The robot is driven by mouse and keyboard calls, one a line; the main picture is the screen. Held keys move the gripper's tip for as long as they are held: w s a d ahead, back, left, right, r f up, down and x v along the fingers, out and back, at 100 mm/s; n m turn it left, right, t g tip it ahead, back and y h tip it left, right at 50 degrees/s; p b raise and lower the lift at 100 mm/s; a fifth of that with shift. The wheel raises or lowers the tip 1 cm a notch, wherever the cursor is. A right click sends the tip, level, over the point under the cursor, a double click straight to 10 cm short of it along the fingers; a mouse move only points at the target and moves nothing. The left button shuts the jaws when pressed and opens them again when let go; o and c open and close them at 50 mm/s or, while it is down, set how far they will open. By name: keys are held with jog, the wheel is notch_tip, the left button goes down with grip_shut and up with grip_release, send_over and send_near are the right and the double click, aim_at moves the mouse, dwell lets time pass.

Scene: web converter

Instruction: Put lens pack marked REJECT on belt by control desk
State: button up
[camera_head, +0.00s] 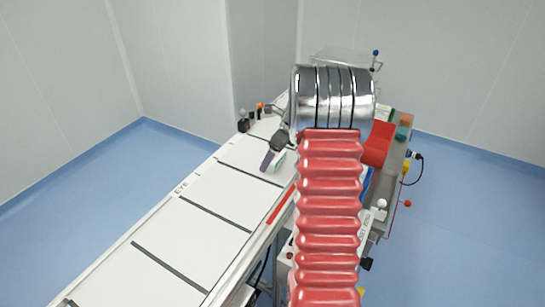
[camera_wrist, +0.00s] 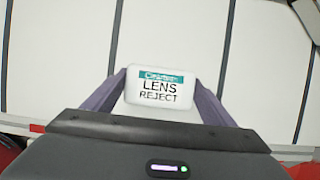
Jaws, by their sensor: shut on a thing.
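The lens pack (camera_wrist: 160,88) is a small white pack with a teal band and the words LENS REJECT, seen upright in the wrist view. My gripper (camera_wrist: 161,92) is shut on it, one finger along each side. In the head view my gripper (camera_head: 272,160) holds the pack (camera_head: 280,160) over the white belt (camera_head: 215,195), near its far part. I cannot tell whether the pack touches the belt. My red arm hides much of the machine's right side.
Dark bars cross the belt (camera_wrist: 60,50) and split it into sections. Small knobs (camera_head: 243,125) stand at the belt's far left. A red part (camera_head: 378,145) and a red-tipped lever (camera_head: 407,203) are on the right. The near belt sections are clear.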

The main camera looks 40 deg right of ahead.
jog(key=shift+f, duration=0.1)
jog(key=o, duration=1.1)
jog(key=shift+o, duration=0.2)
jog(key=v, duration=1.2)
